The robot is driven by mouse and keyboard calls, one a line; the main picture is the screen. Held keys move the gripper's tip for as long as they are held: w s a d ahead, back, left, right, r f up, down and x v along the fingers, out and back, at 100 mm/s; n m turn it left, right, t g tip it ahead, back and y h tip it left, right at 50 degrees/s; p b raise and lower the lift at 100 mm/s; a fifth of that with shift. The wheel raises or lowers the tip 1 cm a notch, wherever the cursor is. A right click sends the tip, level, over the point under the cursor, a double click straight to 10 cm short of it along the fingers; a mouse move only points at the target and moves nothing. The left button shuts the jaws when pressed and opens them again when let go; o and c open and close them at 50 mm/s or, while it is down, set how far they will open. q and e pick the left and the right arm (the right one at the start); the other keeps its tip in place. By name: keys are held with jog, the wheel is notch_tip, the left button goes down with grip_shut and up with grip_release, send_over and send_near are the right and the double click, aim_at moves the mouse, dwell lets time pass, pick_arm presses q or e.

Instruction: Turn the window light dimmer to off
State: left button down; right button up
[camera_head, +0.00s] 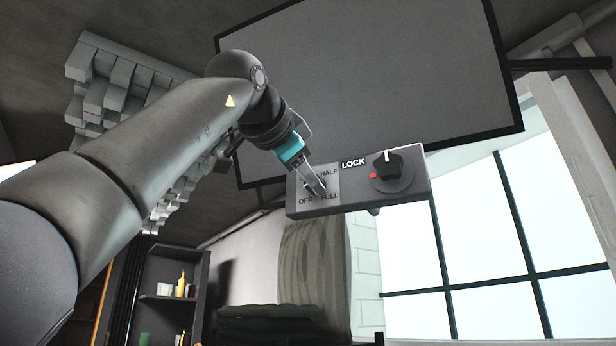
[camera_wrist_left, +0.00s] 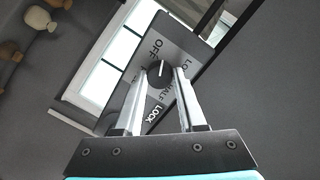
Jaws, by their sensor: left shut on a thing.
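A grey control box (camera_head: 408,197) hangs below the dark panel. Its left plate carries the words OFF, HALF and FULL around the dimmer. In the head view my left gripper (camera_head: 318,187) reaches down to that plate and hides most of the dimmer knob. In the left wrist view the black dimmer knob (camera_wrist_left: 159,76) with a white pointer line sits between the fingertips of my left gripper (camera_wrist_left: 160,78), which is shut on it. The knob's exact setting is hard to tell. My right gripper is not in view.
A black lock knob (camera_head: 389,170) with a white pointer, beside a red mark, is on the right of the same box. A large dark panel (camera_head: 370,75) is directly above. Windows (camera_head: 480,230) and a shelf (camera_head: 170,270) stand behind.

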pick_arm(q)
jog(key=shift+n+g+h, duration=0.3)
jog(key=shift+n+h, duration=0.1)
jog(key=shift+n, duration=1.5)
jog(key=shift+c, duration=2.4)
grip_release()
jog(key=shift+s+a, duration=0.1)
jog(key=b+v, duration=0.5)
jog(key=v, duration=1)
